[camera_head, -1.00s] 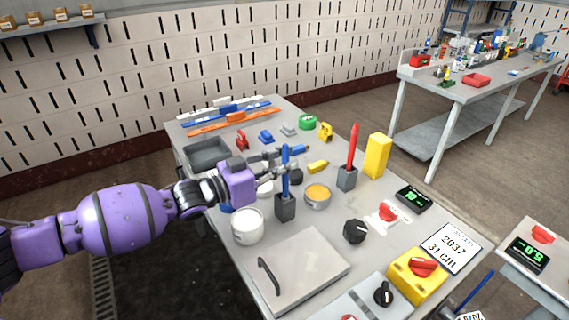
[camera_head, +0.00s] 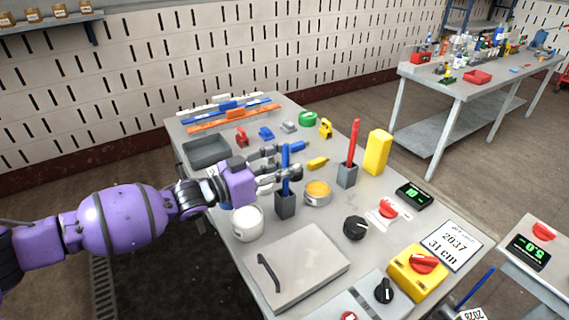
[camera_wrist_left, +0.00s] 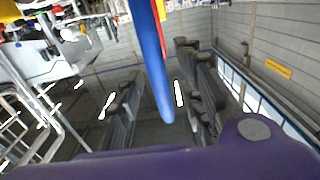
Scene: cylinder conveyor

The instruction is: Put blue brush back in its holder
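The blue brush (camera_head: 286,160) stands upright in the dark grey square holder (camera_head: 285,205) near the middle of the bench. My left gripper (camera_head: 279,163) comes in from the left at the height of the brush's upper part. Its fingers are spread, and the brush shows between or close to them. In the left wrist view the blue brush (camera_wrist_left: 153,60) crosses the space between the two parted fingers (camera_wrist_left: 163,92), with gaps seen on both sides. The lower end of the brush inside the holder is hidden. My right gripper is not in view.
A white pot (camera_head: 247,223) and an orange-filled tin (camera_head: 317,193) stand close to the holder. A red brush (camera_head: 352,145) stands in a similar holder (camera_head: 347,175), near a yellow block (camera_head: 378,154). A grey lidded panel (camera_head: 300,270) lies in front.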

